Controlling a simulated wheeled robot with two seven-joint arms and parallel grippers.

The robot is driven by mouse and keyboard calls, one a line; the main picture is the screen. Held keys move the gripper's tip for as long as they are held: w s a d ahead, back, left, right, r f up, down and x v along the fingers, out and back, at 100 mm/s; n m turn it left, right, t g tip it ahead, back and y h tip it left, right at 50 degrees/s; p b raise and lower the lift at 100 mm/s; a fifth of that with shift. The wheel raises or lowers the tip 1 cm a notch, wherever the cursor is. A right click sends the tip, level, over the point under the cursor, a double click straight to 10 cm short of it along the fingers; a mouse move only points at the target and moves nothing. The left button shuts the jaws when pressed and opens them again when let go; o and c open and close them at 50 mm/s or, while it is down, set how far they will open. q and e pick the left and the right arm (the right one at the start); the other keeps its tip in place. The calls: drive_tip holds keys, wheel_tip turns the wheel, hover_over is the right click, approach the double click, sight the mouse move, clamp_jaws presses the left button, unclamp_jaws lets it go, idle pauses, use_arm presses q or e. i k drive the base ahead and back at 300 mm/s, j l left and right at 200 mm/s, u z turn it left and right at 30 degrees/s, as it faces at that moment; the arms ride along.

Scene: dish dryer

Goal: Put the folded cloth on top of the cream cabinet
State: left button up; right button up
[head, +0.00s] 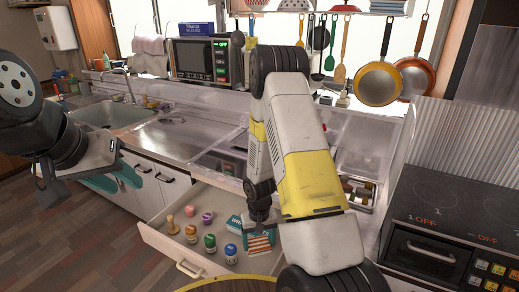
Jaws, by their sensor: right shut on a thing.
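My right gripper (258,226) reaches down into the open drawer, its fingers largely hidden by my own arm. It is shut on what looks like the folded cloth (261,243), a small piece with red, white and teal stripes, low in the drawer. I cannot tell whether the cloth touches the drawer floor. Pale cabinet fronts (147,186) show under the counter, but I cannot tell which piece is the cream cabinet.
The open drawer (160,243) holds several small coloured jars (210,242) and a wooden item (172,225). A sink (112,114) and a microwave (193,60) are behind.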

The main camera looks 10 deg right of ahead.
sight(221, 160)
drive_tip(key=i+j+z, duration=0.2)
drive_tip(key=j, duration=0.15)
drive_tip(key=i+j+z, duration=0.15)
drive_tip(key=j, duration=0.25)
drive_tip(key=j+z, duration=0.2)
drive_tip(key=j, duration=0.2)
drive_tip(key=i+j+z, duration=0.15)
drive_tip(key=j, duration=0.25)
drive_tip(key=i+j+z, duration=0.25)
drive_tip(key=j+z, duration=0.15)
drive_tip(key=j, duration=0.65)
drive_tip(key=i+j+z, duration=0.15)
drive_tip(key=j+z, duration=0.25)
drive_tip(key=j, duration=0.7)
drive_tip(key=j+z, duration=0.4)
drive_tip(key=j, duration=0.75)
drive_tip(key=k, duration=0.05)
